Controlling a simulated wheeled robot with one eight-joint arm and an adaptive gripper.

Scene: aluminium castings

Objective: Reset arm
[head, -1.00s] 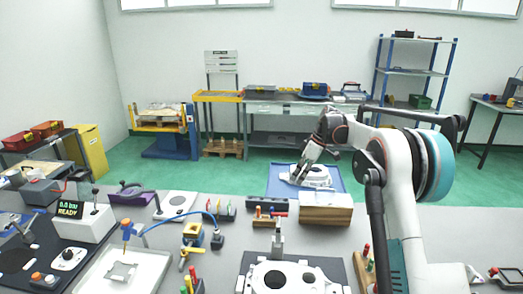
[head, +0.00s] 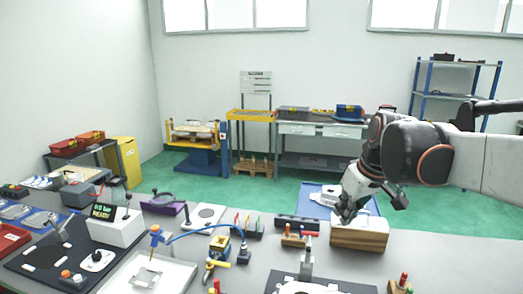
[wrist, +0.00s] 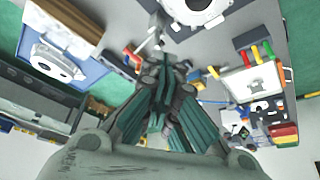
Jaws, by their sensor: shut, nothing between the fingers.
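My gripper (head: 346,212) is shut and empty. In the head view it hangs from my arm just in front of and above the wooden block (head: 360,236), at the right of the bench. I cannot tell whether it touches the block. In the wrist view my gripper (wrist: 163,100) fills the middle, its dark fingers together. A white casting (head: 328,196) lies on a blue tray (head: 309,190) behind the block, partly hidden by my gripper. In the wrist view this casting (wrist: 56,62) and blue tray (wrist: 27,39) are at the upper left.
The grey bench (head: 259,266) holds a white tray (head: 128,277), a yellow valve fixture (head: 219,246), a display box (head: 118,226) and a white clamp fixture (head: 300,287) at the front. A yellow cabinet (head: 128,160) and shelf rack (head: 452,98) stand behind.

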